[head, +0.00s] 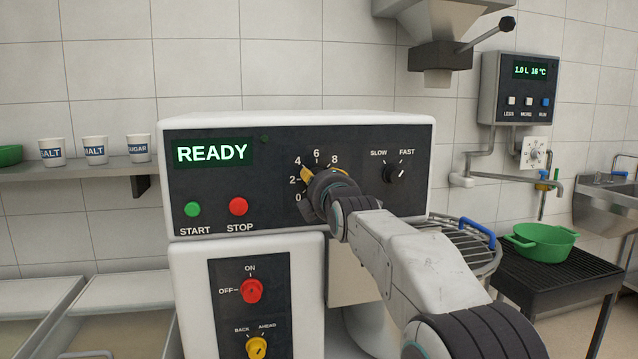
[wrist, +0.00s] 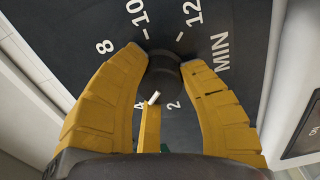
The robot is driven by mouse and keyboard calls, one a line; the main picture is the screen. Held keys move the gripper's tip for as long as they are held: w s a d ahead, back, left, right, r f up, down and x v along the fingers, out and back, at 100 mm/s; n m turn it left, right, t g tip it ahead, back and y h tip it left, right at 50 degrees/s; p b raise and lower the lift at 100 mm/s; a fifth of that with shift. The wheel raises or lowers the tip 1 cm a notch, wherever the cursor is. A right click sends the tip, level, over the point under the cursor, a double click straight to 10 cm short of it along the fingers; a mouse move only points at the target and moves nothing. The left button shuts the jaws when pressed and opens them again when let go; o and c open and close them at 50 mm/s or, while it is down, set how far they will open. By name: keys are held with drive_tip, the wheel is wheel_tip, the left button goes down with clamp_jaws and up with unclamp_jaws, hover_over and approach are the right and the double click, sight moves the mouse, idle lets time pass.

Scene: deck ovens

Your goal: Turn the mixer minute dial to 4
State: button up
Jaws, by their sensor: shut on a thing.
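The mixer minute dial is a round black knob (wrist: 164,74) on the dark control panel, seen in the wrist view. My gripper (wrist: 165,82) has its yellow fingers on both sides of the knob, shut on it. A white pointer mark (wrist: 154,98) shows between the printed 4 and 2. The 8, 10, 12 and MIN labels are also visible; other numbers are covered by the fingers. In the head view, my gripper (head: 322,180) covers the knob and part of the scale on the mixer panel (head: 290,215).
The panel's READY display (head: 212,153), green START button (head: 193,209) and red STOP button (head: 238,206) lie left of the dial. The SLOW/FAST knob (head: 395,173) is close on the right. Below are a red switch (head: 251,291) and a yellow switch (head: 256,348).

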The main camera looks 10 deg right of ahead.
drive_tip(key=shift+r+n, duration=0.2)
drive_tip(key=shift+n, duration=0.1)
idle(0.4)
drive_tip(key=o, duration=1.2)
drive_tip(key=shift+f, duration=0.2)
drive_tip(key=shift+s, duration=0.1)
drive_tip(key=s, duration=1.1)
drive_tip(key=shift+s, duration=0.35)
drive_tip(key=s+f+m+g+p, duration=0.2)
drive_tip(key=s+m+g+p, duration=0.3)
drive_tip(key=s+p, duration=0.3)
drive_tip(key=s+f+m+g+p, duration=0.3)
drive_tip(key=s+m+p, duration=0.4)
drive_tip(key=s, duration=0.7)
drive_tip(key=s+f+m+g+p, duration=0.2)
drive_tip(key=s+m+g+p, duration=0.4)
drive_tip(key=s+p, duration=0.3)
drive_tip(key=shift+s+f+g+p, duration=0.2)
drive_tip(key=shift+s+g+p, duration=0.15)
drive_tip(key=shift+s, duration=0.7)
